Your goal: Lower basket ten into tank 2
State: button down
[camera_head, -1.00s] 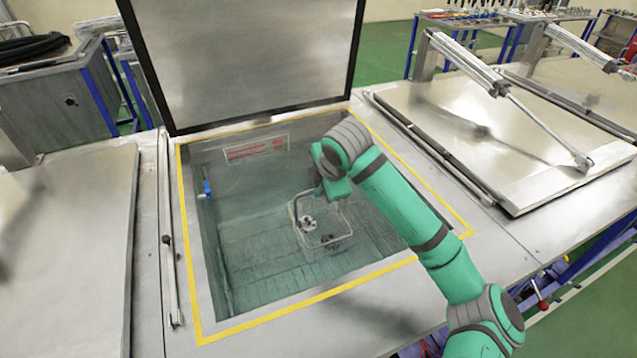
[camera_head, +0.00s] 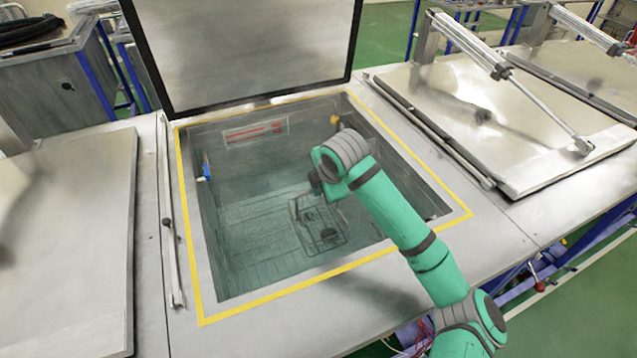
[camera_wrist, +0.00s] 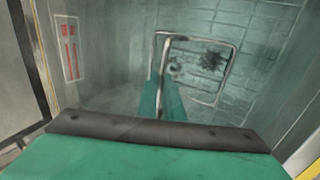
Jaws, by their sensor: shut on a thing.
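The wire basket (camera_head: 322,230) hangs inside the open tank (camera_head: 188,245), which has a yellow border. The basket looks dark and tinted, as if in the liquid; its number cannot be read. My gripper (camera_head: 318,188) is down in the tank opening, its fingers partly hidden by my own wrist. In the wrist view my gripper (camera_wrist: 165,92) is shut on the basket's handle, and the basket (camera_wrist: 222,100) hangs beyond the fingers with small dark parts inside. Whether the basket touches the tiled-looking floor cannot be told.
The tank's lid (camera_head: 245,55) stands raised at the back. A closed lid (camera_head: 500,110) with a pneumatic cylinder (camera_head: 465,43) lies to the right, and another flat lid (camera_head: 70,230) lies to the left. A blue fitting (camera_head: 206,172) sits on the tank's left wall.

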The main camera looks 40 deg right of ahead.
jog(key=shift+f, duration=1.95)
jog(key=c, duration=1.8)
grip_release()
jog(key=shift+f, duration=0.1)
jog(key=shift+s+a+r, duration=0.2)
jog(key=shift+s+r, duration=0.65)
jog(key=shift+r, duration=2.75)
jog(key=shift+s+a+r, duration=0.2)
jog(key=shift+s+r, duration=0.65)
jog(key=shift+r, duration=2.75)
jog(key=shift+s+a+r, duration=0.2)
jog(key=shift+s+r, duration=0.65)
jog(key=shift+r, duration=2.75)
